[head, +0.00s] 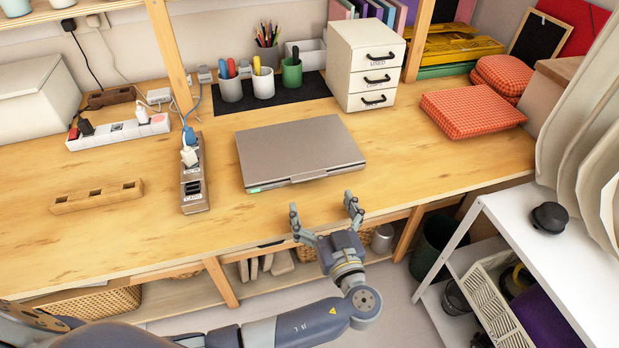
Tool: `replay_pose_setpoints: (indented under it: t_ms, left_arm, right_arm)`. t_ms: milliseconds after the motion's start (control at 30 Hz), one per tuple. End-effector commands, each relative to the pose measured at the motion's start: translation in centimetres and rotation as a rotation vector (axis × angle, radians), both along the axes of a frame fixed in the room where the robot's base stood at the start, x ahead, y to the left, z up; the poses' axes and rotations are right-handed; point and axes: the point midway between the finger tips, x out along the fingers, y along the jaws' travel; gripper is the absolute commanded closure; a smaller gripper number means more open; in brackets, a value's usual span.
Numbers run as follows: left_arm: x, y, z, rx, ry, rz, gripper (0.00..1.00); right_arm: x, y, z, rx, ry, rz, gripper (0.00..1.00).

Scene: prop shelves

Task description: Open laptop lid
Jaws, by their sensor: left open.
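A closed grey laptop (298,150) lies flat on the wooden desk (130,222), with its lid down and its front edge facing me. My left gripper (325,211) is at the desk's front edge, just below the laptop's front edge in the picture. Its two fingers are spread apart and point toward the laptop, with nothing between them. A gap shows between the fingertips and the laptop. My right gripper is not in the picture.
A power strip (193,184) with plugs lies left of the laptop, and a wooden block (97,196) farther left. Pen cups (263,83) and a white drawer unit (365,65) stand behind. A red checked cushion (472,106) lies to the right. The desk directly around the laptop is clear.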

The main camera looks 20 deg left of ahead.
Motion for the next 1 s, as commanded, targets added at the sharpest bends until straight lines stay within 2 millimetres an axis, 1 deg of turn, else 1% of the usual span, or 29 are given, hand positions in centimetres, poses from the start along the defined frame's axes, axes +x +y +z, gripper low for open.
replay_pose_setpoints:
  t_ms: [33, 200, 400, 500, 600, 867, 900, 933, 967, 1000]
  left_arm:
    - [0.8, 0.6, 0.4, 0.002, -0.002, 0.002, 0.05]
    - [3.6, 2.5, 0.4, 0.003, -0.002, 0.002, 0.05]
    - [6.2, 4.2, 0.3, 0.001, 0.000, 0.000, 0.05]
    - [7.0, 4.7, 0.2, 0.001, -0.001, 0.000, 0.05]
    - [7.3, 5.0, 0.1, -0.001, 0.001, 0.001, 0.05]
    - [7.5, 5.1, 0.0, -0.001, 0.001, 0.000, 0.05]
    - [7.4, 5.1, 0.0, -0.001, 0.000, 0.000, 0.10]
    - [7.4, 5.1, 0.0, -0.001, 0.000, 0.000, 0.16]
    - [7.4, 5.1, 0.0, -0.001, 0.000, 0.000, 0.23]
    - [7.4, 5.1, 0.0, -0.001, 0.000, 0.000, 0.32]
  right_arm:
    - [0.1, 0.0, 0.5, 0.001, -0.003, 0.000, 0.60]
    - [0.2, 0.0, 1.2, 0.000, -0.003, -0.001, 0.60]
    - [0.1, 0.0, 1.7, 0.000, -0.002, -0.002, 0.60]
    - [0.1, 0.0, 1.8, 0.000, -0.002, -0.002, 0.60]
    - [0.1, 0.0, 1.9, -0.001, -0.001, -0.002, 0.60]
    - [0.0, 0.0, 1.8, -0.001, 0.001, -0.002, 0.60]
    - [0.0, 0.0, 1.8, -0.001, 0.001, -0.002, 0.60]
    - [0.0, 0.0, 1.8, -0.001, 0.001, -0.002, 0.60]
    - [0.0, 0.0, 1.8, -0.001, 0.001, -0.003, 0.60]
    - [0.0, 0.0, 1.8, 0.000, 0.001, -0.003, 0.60]
